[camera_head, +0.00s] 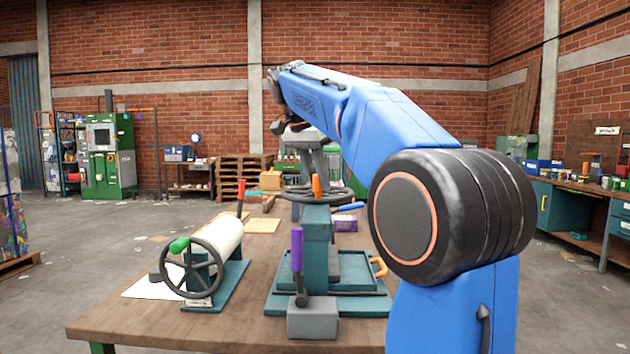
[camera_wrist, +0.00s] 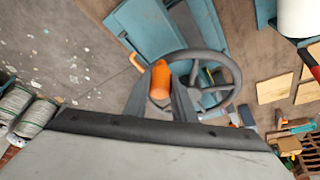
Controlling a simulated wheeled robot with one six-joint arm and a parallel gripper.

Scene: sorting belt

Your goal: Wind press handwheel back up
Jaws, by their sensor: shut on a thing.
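The press (camera_head: 316,232) is a teal machine on the wooden table, with a dark horizontal handwheel (camera_head: 293,194) on top. An upright orange handle (camera_head: 317,186) stands on the near part of its rim. In the wrist view the handwheel (camera_wrist: 236,88) lies right of centre, and the orange handle (camera_wrist: 160,80) sits between the fingers. My gripper (camera_wrist: 160,92) is shut on that handle. In the head view my blue arm reaches over the table, and the grip itself is hard to make out.
A roller machine (camera_head: 218,240) with an upright spoked wheel (camera_head: 190,273) and green handle stands left of the press. A purple-handled lever (camera_head: 297,250) rises at the press's front. A grey block (camera_head: 312,318) sits at the table's front edge. Wooden pallets (camera_head: 240,174) stand behind.

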